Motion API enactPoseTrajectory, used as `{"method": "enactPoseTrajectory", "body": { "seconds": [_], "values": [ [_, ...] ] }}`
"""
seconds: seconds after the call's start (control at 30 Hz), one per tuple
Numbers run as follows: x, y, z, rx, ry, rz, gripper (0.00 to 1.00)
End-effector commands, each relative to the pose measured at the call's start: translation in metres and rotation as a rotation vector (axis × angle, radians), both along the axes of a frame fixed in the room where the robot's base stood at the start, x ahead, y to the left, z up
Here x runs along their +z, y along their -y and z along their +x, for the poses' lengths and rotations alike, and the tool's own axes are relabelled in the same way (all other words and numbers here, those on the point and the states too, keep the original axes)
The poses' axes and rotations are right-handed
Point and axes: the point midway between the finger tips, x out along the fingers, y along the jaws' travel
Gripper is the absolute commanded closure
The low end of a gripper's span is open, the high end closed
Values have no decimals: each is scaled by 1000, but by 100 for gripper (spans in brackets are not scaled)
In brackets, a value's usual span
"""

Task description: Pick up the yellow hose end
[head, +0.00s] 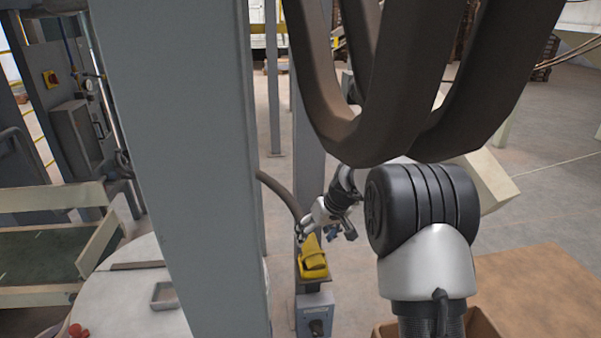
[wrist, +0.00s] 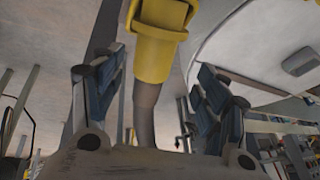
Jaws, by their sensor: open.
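The yellow hose end (head: 313,258) sits on a small bracket on a grey post in the head view. A dark hose (head: 281,193) curves down towards it. My gripper (head: 320,232) is just above the yellow end. In the wrist view the yellow hose end (wrist: 158,42) fills the top middle, with the grey hose (wrist: 144,112) running down from it. My open gripper (wrist: 160,75) has one blue-padded finger on each side of the hose, with gaps showing. The exact depth between fingers and hose is hard to tell.
A wide grey column (head: 180,150) stands left of the bracket. A grey switch box (head: 315,312) is below it. A round pale table (head: 130,300) with a small grey tray (head: 163,295) is at lower left. Thick dark hoses (head: 365,135) hang above my arm.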

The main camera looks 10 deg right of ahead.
Motion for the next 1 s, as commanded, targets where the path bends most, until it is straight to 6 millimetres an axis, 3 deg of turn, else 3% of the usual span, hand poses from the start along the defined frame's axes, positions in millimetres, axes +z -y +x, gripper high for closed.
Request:
{"method": "enactPoseTrajectory", "body": {
  "seconds": [0.4,0.67,1.0],
  "values": [
    [-48,-7,15,1,-2,0,32],
    [-49,-7,17,0,0,0,33],
    [-49,-7,17,0,0,0,56]
  ]
}}
